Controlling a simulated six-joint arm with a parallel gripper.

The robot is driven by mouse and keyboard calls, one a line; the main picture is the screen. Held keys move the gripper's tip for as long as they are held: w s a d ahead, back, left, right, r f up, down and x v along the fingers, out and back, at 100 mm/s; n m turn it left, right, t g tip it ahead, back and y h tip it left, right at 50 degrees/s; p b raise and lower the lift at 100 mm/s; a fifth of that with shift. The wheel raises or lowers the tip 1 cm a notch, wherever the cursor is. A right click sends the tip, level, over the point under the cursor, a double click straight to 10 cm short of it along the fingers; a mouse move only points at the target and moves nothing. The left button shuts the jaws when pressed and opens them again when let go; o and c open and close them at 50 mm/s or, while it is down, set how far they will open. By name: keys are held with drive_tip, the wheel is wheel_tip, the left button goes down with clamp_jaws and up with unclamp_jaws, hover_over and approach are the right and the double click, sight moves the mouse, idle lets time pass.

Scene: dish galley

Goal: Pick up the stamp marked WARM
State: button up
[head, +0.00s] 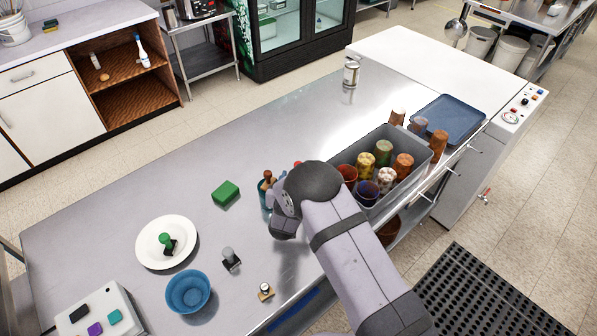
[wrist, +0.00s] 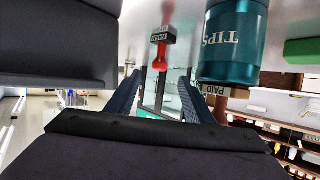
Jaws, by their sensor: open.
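A stamp with a red handle and a dark, white-labelled block (wrist: 163,50) shows at the top middle of the wrist view, where the scene appears upside down. Its label is too small and turned to read surely. A bit of red (head: 297,164) shows behind my arm in the head view. My gripper (wrist: 163,82) is open and empty, its fingers pointing toward the red-handled stamp with a gap between. Other stamps are a green-handled one (head: 166,241), a grey-handled one (head: 230,258) and a small tan-based one (head: 265,291).
A teal TIPS jar (wrist: 235,42) stands close beside the red-handled stamp; a label reading PAID (wrist: 218,90) shows by it. A green block (head: 226,193), white plate (head: 148,257), blue bowl (head: 188,296) and grey cup bin (head: 412,172) are on the counter.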

drive_tip(key=shift+b+x, duration=1.45)
drive_tip(key=shift+x, duration=1.65)
drive_tip(key=shift+w+d, duration=0.1)
drive_tip(key=shift+w, duration=0.35)
drive_tip(key=c, duration=1.1)
